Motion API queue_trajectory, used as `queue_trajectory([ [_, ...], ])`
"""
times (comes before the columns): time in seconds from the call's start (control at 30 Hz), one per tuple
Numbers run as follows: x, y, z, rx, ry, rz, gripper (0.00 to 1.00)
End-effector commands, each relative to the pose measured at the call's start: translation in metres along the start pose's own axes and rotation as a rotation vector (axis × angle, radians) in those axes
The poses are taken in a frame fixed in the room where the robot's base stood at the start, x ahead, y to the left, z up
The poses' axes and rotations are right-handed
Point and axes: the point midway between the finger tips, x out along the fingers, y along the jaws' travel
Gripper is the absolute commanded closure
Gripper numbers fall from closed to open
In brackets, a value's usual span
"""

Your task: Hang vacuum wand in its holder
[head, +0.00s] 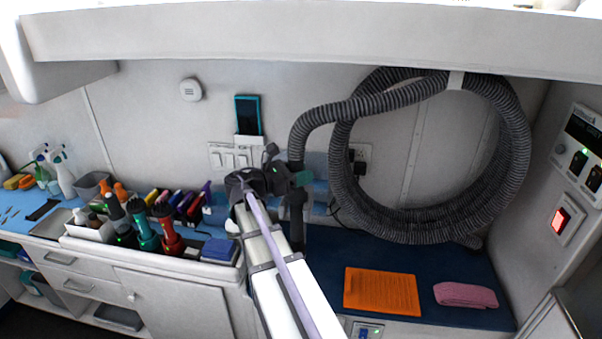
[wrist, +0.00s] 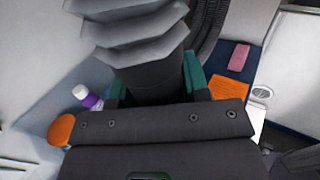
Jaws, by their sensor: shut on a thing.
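The vacuum wand (head: 296,222) is a dark tube that hangs roughly upright in front of the back wall in the head view, with the grey ribbed hose (head: 313,122) running into its top. My gripper (head: 292,179) is shut on the wand's upper part. In the wrist view, the teal fingers of my gripper (wrist: 155,88) press on both sides of the black wand (wrist: 148,82), and the grey hose end (wrist: 135,35) sticks out beyond it. My arm hides part of the wand and the wall behind. I cannot make out the wand's holder for sure.
The coiled hose (head: 525,150) hangs on the back wall to the right. An orange mat (head: 382,291) and a pink towel (head: 465,295) lie on the dark blue bench top (head: 440,262). Bottles and clippers crowd the counter at left. An overhead shelf (head: 300,35) spans the top.

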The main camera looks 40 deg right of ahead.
Motion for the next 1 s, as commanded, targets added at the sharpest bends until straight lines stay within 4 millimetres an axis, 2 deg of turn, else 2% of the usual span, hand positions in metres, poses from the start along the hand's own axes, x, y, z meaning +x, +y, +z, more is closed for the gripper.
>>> queue_trajectory([
  [0.17,0.0000,0.0000,0.0004,0.000,-0.001,0.000,0.86],
  [0.2,0.0000,0.0000,0.0004,0.000,-0.001,0.000,0.56],
  [0.5,0.0000,0.0000,0.0002,0.000,0.000,0.000,0.28],
  [0.67,0.0000,0.0000,0.0001,0.000,0.000,0.000,0.28],
  [0.93,0.0000,0.0000,0.0000,0.000,0.000,0.000,0.02],
  [1.0,0.0000,0.0000,0.0000,0.000,0.000,0.000,0.00],
])
